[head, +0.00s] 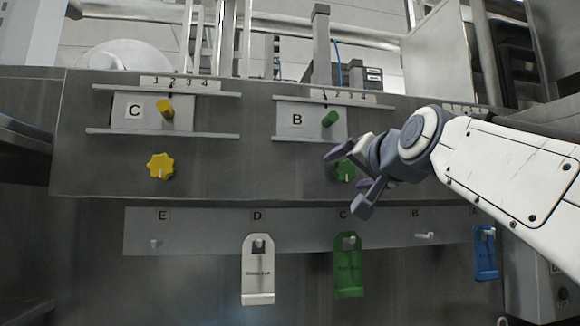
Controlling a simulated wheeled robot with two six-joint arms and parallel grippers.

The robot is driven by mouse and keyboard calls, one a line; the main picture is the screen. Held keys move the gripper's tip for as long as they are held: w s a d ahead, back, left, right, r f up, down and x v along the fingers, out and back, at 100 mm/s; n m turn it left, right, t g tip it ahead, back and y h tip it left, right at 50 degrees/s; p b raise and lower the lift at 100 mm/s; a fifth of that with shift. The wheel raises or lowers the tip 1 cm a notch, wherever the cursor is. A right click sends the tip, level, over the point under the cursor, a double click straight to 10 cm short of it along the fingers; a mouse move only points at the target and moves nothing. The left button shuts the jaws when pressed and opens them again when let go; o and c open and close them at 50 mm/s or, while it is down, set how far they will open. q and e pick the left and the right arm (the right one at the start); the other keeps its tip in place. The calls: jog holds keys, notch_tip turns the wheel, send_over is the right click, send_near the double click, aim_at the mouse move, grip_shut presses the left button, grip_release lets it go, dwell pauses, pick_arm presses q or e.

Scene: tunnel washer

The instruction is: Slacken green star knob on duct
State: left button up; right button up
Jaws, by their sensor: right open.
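The green star knob (345,172) sits on the front of the grey duct (250,170), below the plate marked B. My right gripper (346,182) comes in from the right with its two fingers spread apart. In the picture one finger lies above the knob and the other below it, and they partly cover it. I cannot tell whether either finger touches the knob. My left gripper is not in view.
A yellow star knob (160,166) is at the left, under plate C (139,111). A green peg (330,118) sticks out of plate B (297,119). Below hang a white tag (258,277), a green tag (348,273) and a blue tag (486,256) on a lettered strip.

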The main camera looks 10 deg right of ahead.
jog(key=shift+c, duration=0.2)
jog(key=c, duration=1.3)
